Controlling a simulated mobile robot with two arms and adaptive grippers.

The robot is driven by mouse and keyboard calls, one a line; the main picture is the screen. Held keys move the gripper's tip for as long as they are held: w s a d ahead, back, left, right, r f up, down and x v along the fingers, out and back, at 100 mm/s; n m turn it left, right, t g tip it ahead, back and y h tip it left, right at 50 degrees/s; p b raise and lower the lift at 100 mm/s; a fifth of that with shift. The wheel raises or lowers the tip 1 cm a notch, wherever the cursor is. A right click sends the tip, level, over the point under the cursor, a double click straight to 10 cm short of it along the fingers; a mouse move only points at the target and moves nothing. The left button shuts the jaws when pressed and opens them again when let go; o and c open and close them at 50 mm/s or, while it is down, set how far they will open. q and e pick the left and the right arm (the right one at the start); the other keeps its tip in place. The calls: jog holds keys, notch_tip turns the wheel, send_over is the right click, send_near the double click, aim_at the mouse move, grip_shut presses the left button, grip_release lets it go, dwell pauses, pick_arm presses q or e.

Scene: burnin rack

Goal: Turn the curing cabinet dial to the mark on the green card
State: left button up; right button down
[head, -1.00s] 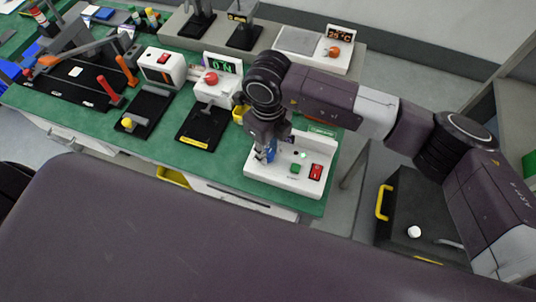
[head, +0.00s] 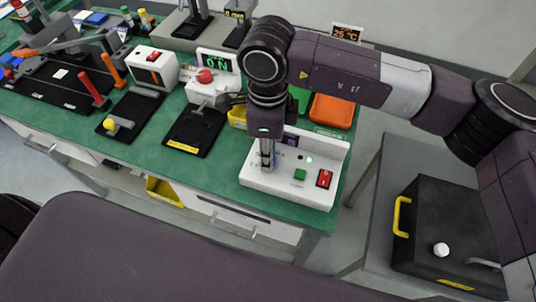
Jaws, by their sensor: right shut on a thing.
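My right gripper (head: 266,158) points down onto the sloped face of a white control box (head: 288,192) at the table's front right. It is shut at the left part of that face, where printed marks show around the fingertips. What it grips, apparently the dial, is hidden by the fingers, so the dial's setting cannot be read. A green label (head: 328,134) shows along the box's back edge; I cannot make out a marked card. My left gripper is not in view.
An orange bin (head: 333,111) stands behind the box. A white unit with a red knob (head: 205,76) and a black stand (head: 194,130) are to the left. A black case with a yellow handle (head: 447,232) rests on a grey surface at right.

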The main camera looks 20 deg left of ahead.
jog(key=shift+w+r, duration=0.1)
jog(key=c, duration=1.6)
grip_release()
notch_tip(320, 180, up, 12)
